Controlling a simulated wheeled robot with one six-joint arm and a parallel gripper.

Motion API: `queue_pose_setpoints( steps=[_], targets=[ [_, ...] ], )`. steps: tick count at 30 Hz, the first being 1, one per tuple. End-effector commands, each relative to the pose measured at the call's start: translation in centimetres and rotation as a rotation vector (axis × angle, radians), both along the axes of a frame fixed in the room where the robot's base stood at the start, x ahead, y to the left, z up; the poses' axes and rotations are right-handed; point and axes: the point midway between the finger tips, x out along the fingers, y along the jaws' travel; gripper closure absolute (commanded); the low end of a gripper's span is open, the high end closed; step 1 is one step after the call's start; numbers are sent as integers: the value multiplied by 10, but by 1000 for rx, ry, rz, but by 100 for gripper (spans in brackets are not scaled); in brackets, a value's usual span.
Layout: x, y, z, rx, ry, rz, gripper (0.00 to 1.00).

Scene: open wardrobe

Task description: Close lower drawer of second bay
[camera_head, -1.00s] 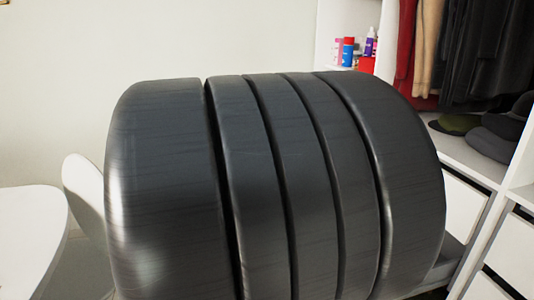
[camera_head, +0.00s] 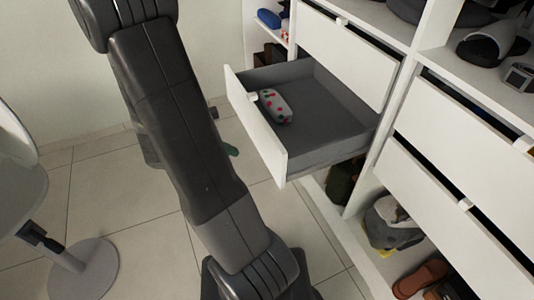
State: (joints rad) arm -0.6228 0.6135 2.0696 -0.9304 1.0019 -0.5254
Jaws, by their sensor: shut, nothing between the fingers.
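The lower drawer of the second bay (camera_head: 262,131) is pulled well out of the white wardrobe, below a shut upper drawer (camera_head: 345,50). Its front is white with a small handle (camera_head: 253,97), and its inside is grey. A white case with red and green spots (camera_head: 275,106) lies in it, near the front. My dark arm crosses the view to the left of the drawer, with a gap of floor between them. I cannot make out my gripper; the arm hides what is behind it.
Two drawers (camera_head: 465,130) of the bay to the right look nearly shut. Bags (camera_head: 390,222) and brown shoes (camera_head: 420,278) lie on the low shelf beneath.

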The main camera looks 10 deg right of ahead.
Motion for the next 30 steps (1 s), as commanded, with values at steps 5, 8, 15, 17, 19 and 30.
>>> queue_pose_setpoints(
  steps=[5,8,15,17,19,30],
  targets=[
    [6,-25,-28,-2,5,-6,100],
    [11,-38,-41,-1,3,-7,100],
    [20,-68,-60,1,0,-8,100],
    [23,-74,-60,2,0,-8,100],
    [25,-81,-59,2,0,-6,100],
    [30,-95,-59,2,1,-3,100]
  ],
)
